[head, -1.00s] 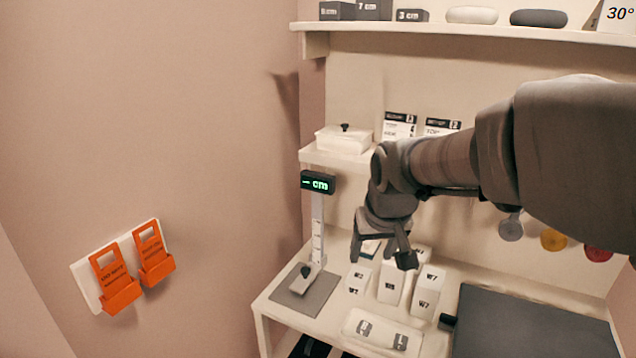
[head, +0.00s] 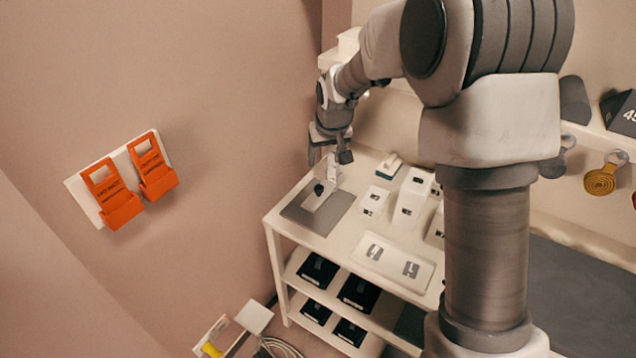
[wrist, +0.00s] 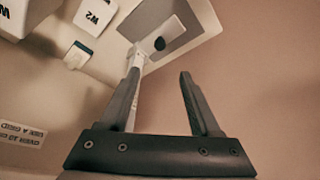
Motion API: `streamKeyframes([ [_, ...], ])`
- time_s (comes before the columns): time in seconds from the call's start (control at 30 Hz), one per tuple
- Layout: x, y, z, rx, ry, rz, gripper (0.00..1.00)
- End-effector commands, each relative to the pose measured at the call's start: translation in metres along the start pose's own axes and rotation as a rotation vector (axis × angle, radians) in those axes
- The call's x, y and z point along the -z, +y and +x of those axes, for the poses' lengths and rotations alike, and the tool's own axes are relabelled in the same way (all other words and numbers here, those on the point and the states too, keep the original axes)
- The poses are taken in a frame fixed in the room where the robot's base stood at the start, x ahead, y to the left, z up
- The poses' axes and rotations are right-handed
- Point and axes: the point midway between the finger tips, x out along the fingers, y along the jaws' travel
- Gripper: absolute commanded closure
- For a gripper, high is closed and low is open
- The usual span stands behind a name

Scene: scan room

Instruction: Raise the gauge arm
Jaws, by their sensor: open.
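The gauge arm (head: 313,202) is a pale piece with a dark knob (head: 319,188). It sits low over a grey plate (head: 343,208) at the table's left end. In the wrist view the knob (wrist: 159,43) shows beyond the fingertips, with the pale gauge post (wrist: 139,57) partly behind the left finger. My gripper (head: 328,158) is open and empty, above the gauge arm and apart from the knob. In the wrist view my gripper (wrist: 159,74) has its fingers spread. The gauge's display is hidden behind my arm in the head view.
White W-marked blocks (head: 374,200) stand right of the plate. A white tray (head: 390,281) lies in front. Dark boxes (head: 358,294) fill the shelves below. Orange holders (head: 153,168) hang on the left wall, close to the table's left end.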

Motion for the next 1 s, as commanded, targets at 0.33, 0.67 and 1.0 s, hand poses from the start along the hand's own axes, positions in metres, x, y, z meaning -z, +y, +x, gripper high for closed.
streamKeyframes([
  [0.33, -0.002, 0.000, 0.069, 0.000, -0.004, 0.000, 0.36],
  [0.67, -0.001, 0.000, 0.129, 0.000, -0.003, -0.001, 0.36],
  [1.0, -0.001, 0.000, 0.157, -0.001, -0.001, 0.000, 0.36],
])
